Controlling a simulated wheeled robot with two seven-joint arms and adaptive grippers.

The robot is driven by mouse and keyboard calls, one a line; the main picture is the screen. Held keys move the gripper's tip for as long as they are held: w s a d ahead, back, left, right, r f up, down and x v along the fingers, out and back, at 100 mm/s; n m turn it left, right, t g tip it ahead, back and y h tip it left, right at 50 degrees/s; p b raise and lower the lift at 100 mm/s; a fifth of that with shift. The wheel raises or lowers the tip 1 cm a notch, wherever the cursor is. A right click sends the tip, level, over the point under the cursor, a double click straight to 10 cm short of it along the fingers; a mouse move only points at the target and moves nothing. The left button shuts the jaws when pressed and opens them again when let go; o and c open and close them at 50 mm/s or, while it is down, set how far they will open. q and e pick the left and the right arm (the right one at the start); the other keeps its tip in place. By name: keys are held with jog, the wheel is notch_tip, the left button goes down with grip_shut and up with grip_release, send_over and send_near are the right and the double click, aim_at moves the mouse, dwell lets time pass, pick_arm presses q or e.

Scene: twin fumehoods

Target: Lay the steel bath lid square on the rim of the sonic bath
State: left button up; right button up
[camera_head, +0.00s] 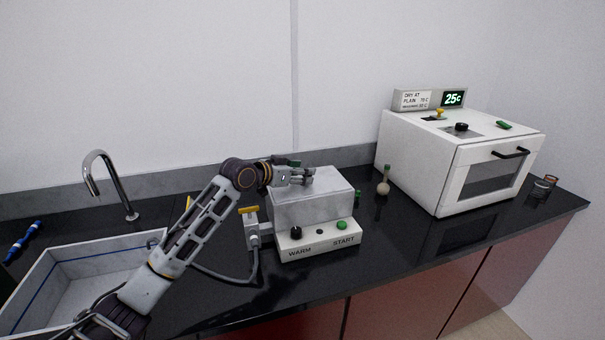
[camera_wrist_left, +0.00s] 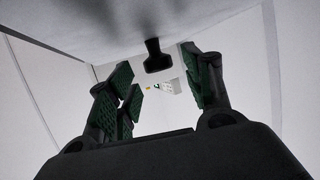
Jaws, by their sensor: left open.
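The sonic bath (camera_head: 315,212) is a pale grey box on a white base with WARM and START controls. Its top looks covered by a flat grey plate, the steel bath lid (camera_head: 328,181); I cannot tell from here whether it sits square. In the left wrist view the lid's grey face (camera_wrist_left: 120,20) fills the top, with a dark knob (camera_wrist_left: 155,56) standing out from it. My left gripper (camera_head: 309,176) is just over the lid, reaching in from the left. In the wrist view its green-padded fingers (camera_wrist_left: 163,82) are open, with the knob between them and not gripped. My right gripper is not in view.
A sink (camera_head: 30,275) with a tap (camera_head: 105,180) lies left. A cable and yellow-handled valve (camera_head: 248,210) stand beside the bath. A small flask (camera_head: 383,187) and white oven (camera_head: 430,165) are right, with a glass beaker (camera_head: 545,187) beyond. Black counter in front is clear.

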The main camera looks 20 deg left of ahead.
pick_arm(q)
notch_tip(320, 180, up, 3)
send_over(279, 195)
jog(key=shift+s+d+b, duration=0.1)
jog(key=shift+b, duration=0.35)
jog(key=shift+s+a+r, duration=0.25)
jog(key=shift+s+r, duration=0.05)
jog(key=shift+s, duration=0.2)
jog(key=shift+s+a, duration=0.1)
jog(key=shift+s, duration=0.05)
jog(key=shift+r, duration=0.1)
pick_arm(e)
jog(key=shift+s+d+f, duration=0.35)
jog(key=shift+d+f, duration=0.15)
pick_arm(q)
jog(key=shift+r, duration=0.1)
notch_tip(279, 195, up, 9)
jog(key=p, duration=0.9)
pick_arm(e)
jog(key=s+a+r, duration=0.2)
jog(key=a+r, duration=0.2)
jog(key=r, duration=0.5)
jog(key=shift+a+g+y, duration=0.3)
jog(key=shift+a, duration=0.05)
